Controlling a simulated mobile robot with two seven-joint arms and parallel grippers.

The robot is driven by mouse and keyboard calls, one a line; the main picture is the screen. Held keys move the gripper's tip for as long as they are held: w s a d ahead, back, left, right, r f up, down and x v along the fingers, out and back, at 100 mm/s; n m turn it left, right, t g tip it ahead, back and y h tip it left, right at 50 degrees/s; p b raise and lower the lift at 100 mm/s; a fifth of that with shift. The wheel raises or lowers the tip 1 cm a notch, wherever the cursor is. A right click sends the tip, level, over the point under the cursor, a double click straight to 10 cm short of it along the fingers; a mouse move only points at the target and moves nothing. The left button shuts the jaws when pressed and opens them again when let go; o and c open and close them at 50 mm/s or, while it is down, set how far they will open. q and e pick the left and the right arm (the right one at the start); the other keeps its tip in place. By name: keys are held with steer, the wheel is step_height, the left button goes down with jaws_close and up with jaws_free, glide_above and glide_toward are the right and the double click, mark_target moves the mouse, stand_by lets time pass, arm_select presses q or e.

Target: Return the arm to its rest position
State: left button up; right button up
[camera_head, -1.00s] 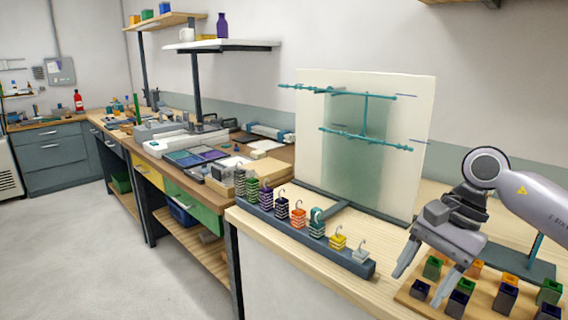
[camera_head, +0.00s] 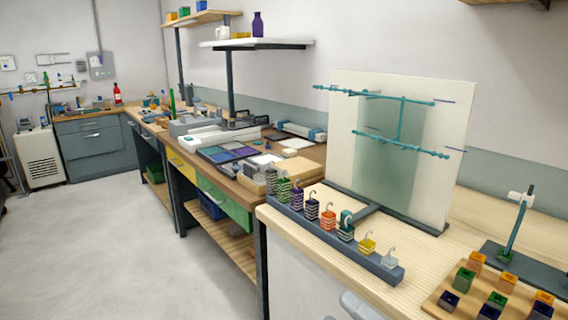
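Neither gripper shows in the head view. Only a small pale grey piece, which looks like part of my own arm, shows at the bottom edge, in front of the pale wooden bench (camera_head: 300,236). Whether the grippers are open or shut is hidden.
A dark rack (camera_head: 335,245) with several coloured hooked weights lies along the bench front. A cream panel (camera_head: 445,150) with teal rods stands behind it. A wooden board (camera_head: 438,298) with coloured blocks and a dark-based stand (camera_head: 518,225) are at right. Floor (camera_head: 120,245) at left is clear.

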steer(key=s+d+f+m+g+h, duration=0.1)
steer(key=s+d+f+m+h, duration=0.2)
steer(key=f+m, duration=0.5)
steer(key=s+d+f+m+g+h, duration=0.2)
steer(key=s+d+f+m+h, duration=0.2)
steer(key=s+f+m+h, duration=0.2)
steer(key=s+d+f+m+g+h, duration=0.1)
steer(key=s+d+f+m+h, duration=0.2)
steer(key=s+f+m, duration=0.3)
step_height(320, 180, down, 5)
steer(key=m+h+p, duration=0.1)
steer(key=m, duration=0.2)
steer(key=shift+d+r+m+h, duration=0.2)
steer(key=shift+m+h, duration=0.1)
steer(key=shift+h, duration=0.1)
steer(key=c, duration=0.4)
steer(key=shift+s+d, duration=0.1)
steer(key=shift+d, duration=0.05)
